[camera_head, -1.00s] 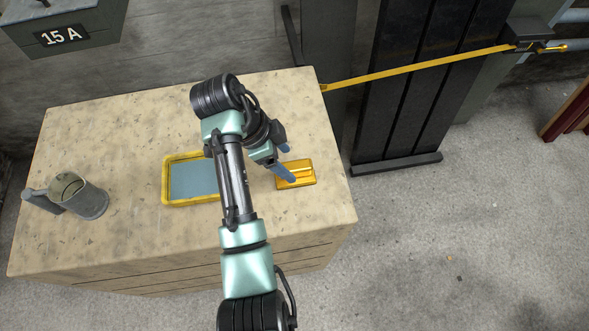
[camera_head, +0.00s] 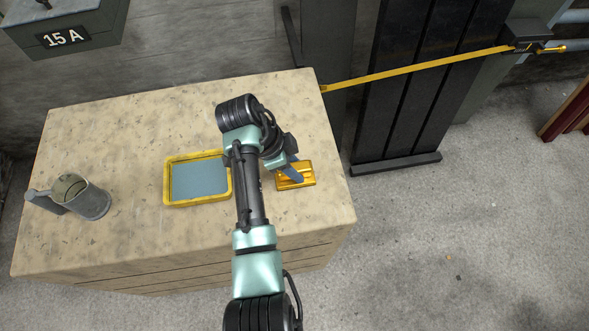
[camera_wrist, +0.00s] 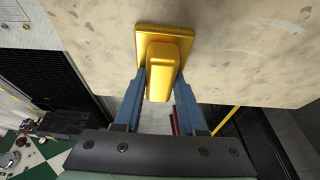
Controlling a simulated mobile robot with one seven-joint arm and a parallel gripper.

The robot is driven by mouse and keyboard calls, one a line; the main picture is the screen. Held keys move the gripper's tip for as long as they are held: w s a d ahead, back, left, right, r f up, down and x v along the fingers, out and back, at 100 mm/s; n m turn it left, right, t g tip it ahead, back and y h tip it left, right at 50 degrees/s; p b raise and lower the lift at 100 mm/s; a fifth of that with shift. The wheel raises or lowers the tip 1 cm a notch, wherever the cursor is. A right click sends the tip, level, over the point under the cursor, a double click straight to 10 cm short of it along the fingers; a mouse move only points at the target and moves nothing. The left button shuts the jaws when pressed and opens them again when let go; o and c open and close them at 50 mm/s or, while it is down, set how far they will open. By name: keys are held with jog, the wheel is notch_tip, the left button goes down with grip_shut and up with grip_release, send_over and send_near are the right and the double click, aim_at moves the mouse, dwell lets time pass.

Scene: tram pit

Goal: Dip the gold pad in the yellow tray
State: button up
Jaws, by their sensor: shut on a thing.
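The gold pad (camera_head: 304,180) is a flat block with a raised grip, on the right part of the stone-coloured worktop. My gripper (camera_head: 290,170) is at the pad from above. In the wrist view my two blue-grey fingers (camera_wrist: 161,88) are on either side of the raised grip of the pad (camera_wrist: 163,62), shut on it. I cannot tell whether the pad is lifted off the worktop. The yellow tray (camera_head: 168,187) lies left of my arm and holds a flat grey-blue surface. My arm is just beside its right edge.
A grey metal mug (camera_head: 92,203) stands at the left of the worktop (camera_head: 130,235). A yellow strap (camera_head: 415,68) runs from the back right corner past dark panels. A box marked 15 A (camera_head: 65,38) hangs at the upper left. The worktop between mug and tray is clear.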

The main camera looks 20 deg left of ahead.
grip_shut()
notch_tip(320, 180, up, 10)
jog(key=shift+r, duration=0.1)
